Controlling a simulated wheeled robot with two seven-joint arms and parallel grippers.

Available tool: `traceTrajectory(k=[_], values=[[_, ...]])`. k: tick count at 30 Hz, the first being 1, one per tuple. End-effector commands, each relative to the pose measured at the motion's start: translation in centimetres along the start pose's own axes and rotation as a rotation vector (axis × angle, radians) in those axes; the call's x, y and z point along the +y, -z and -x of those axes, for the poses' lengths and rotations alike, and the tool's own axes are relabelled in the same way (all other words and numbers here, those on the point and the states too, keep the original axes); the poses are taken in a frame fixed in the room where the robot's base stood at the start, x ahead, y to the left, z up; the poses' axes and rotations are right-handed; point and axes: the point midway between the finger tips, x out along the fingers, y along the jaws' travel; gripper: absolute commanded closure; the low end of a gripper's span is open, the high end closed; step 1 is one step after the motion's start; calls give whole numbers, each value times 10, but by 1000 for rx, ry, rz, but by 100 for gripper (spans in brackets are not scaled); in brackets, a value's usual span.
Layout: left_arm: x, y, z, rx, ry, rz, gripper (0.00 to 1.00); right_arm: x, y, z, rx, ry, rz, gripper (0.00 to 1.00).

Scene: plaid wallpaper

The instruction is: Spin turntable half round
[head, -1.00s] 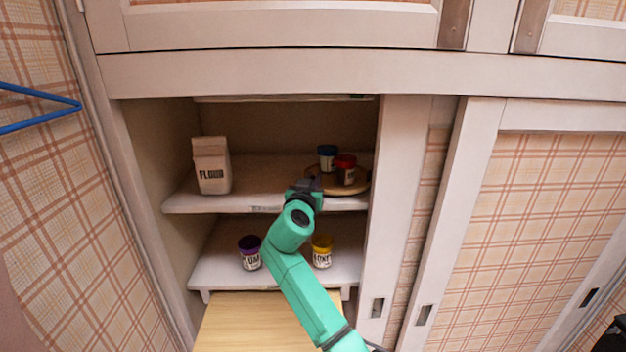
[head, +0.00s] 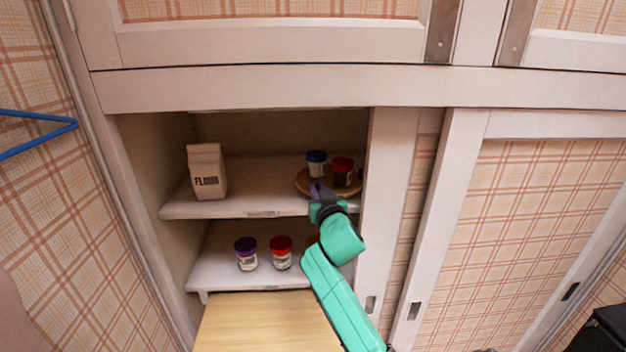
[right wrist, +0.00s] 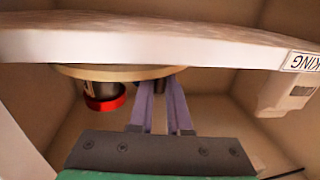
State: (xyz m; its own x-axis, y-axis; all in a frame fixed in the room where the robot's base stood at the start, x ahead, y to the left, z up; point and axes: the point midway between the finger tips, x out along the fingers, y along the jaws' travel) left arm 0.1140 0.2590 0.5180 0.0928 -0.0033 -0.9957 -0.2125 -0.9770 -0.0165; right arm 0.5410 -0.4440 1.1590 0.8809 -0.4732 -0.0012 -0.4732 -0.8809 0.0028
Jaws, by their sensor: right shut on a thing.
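The round wooden turntable (head: 302,186) lies on the upper cupboard shelf at its right. A blue-lidded jar (head: 316,165) and a red-lidded jar (head: 342,173) stand on it. My right gripper (head: 317,190) reaches its front edge from below right. In the right wrist view, which looks upside down, the gripper's purple fingers (right wrist: 160,100) meet the turntable (right wrist: 105,73) and are shut on a narrow pale part between them. Whether this is the rim or a peg I cannot tell. The red-lidded jar shows there too (right wrist: 106,103). My left gripper is not in view.
A flour bag (head: 207,172) stands at the left of the upper shelf (head: 255,190). On the lower shelf are a purple-lidded jar (head: 246,254) and another red-lidded jar (head: 281,252); my arm covers the shelf's right part. The cupboard's upright (head: 383,210) is close right of the turntable.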

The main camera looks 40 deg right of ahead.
Motion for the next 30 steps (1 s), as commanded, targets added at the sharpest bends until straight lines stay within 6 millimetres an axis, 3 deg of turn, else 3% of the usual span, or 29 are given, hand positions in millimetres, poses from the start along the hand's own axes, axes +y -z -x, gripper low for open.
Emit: traceTrajectory(k=[6, 7, 9, 21, 26, 30], values=[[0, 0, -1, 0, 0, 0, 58, 0, -1, 0, 2, 0, 0, 100], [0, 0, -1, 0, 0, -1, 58, 0, -1, 0, 2, 0, 0, 77], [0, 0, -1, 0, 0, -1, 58, 0, 0, 0, 2, 0, 0, 54], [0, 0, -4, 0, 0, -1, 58, -1, -2, 6, 1, -1, -1, 54], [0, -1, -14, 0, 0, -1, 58, 0, -4, 35, 2, 0, -2, 54], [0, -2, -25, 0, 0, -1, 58, -1, -6, 72, 1, 1, -4, 54]])
